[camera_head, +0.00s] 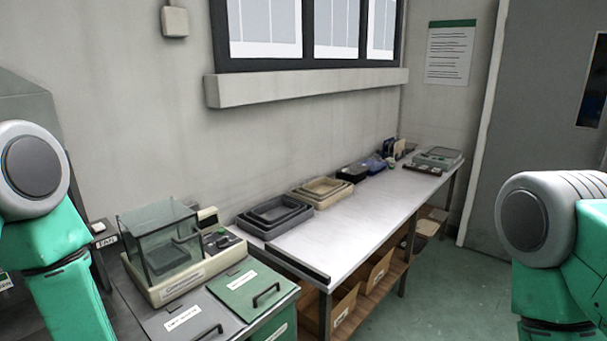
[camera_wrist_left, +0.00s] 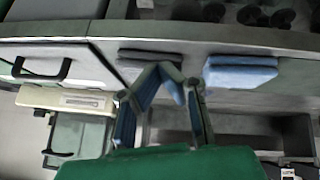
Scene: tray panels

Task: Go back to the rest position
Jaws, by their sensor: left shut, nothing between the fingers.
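In the head view only the upper parts of my two green and grey arms show, one at the left edge and one at the right edge, both away from the tables. Neither gripper shows there. In the left wrist view my left gripper (camera_wrist_left: 170,76) is shut and empty, its fingers bent toward each other. It is in front of a grey surface with a blue folded pad (camera_wrist_left: 240,72) to its right. A darker blue-grey pad (camera_wrist_left: 150,54) is partly behind the fingers. My right gripper is in no view.
A long white table (camera_head: 350,208) runs along the wall with dark trays (camera_head: 275,214) and beige trays (camera_head: 322,190). A glass box (camera_head: 160,240) and lidded bins (camera_head: 245,285) stand in front of it. Green floor (camera_head: 440,290) is clear to the right of the table.

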